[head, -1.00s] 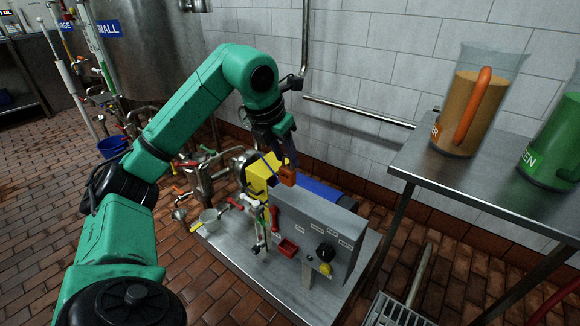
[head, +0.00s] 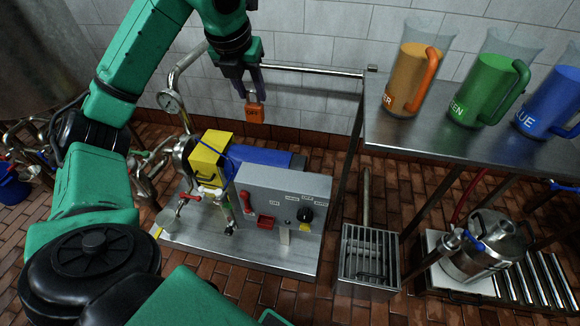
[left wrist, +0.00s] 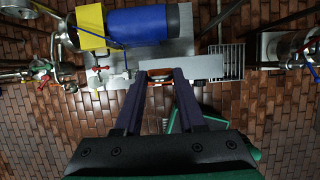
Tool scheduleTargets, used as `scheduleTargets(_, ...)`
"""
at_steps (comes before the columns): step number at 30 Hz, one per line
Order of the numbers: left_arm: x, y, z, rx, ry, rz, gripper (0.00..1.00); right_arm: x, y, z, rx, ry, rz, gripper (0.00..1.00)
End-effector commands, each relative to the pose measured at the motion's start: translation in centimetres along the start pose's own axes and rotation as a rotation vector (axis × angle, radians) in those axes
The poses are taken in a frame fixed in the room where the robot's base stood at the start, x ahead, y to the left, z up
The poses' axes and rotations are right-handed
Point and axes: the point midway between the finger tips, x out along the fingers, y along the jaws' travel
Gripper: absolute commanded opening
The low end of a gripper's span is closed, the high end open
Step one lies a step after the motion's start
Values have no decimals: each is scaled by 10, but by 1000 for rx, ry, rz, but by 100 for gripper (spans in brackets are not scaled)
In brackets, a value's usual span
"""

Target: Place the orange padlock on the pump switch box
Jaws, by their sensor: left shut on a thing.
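The orange padlock (head: 254,113) hangs upright from my left gripper (head: 253,95), which is shut on its shackle. It is in the air, in the picture above the blue pump motor (head: 262,157) and apart from everything below. In the left wrist view the padlock (left wrist: 160,73) is only a small orange patch between the fingertips (left wrist: 160,78). The pump switch box (head: 285,183) is the grey box on the steel base, with a red lever, a red part and a black knob on its front. It shows from above in the left wrist view (left wrist: 195,67). My right gripper is out of view.
A yellow box (head: 209,158) and pipework stand left of the switch box. A steel table (head: 490,150) with orange, green and blue jugs is at the right. A floor grate (head: 368,258) and a steel pot (head: 482,245) stand below it. A wall rail (head: 310,70) runs behind the padlock.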

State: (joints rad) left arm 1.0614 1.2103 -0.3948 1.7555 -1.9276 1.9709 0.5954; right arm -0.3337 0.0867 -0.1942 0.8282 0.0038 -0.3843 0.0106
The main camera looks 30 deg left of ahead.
Motion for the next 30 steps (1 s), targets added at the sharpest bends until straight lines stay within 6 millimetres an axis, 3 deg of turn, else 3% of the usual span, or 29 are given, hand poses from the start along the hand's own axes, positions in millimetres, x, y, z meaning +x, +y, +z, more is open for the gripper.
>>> scheduleTargets(2,6,0,-3,-1,1,2,0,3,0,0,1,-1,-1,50)
scheduleTargets(7,54,2,-23,-1,4,6,0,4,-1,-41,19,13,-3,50)
scheduleTargets(15,134,1,-56,0,3,5,0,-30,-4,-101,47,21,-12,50)
scheduleTargets(24,180,1,-75,0,1,2,0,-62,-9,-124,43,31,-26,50)
scheduleTargets(30,184,0,-76,-1,-2,0,0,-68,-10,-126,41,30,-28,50)
